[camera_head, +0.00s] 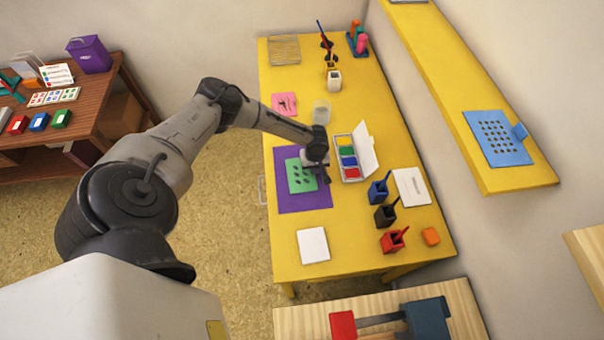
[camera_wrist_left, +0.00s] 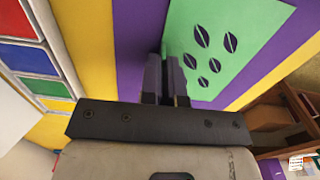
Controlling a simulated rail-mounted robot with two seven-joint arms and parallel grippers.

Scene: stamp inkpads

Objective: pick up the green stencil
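The green stencil (camera_head: 300,177) is a flat sheet with leaf-shaped holes, over the purple mat (camera_head: 305,202) on the yellow table. It also shows in the left wrist view (camera_wrist_left: 225,30). My left gripper (camera_head: 320,170) is low at the stencil's right edge in the head view. In the left wrist view its two fingers (camera_wrist_left: 166,75) are close together at the stencil's edge and overlap it in the picture. Whether they pinch the sheet is not clear. My right gripper is not in view.
An open paint box (camera_head: 348,160) stands just right of my left gripper. Blue (camera_head: 379,190), black (camera_head: 385,214) and red (camera_head: 393,240) pots stand further right. A white sheet (camera_head: 313,245) lies in front, and a pink card (camera_head: 284,104) lies behind.

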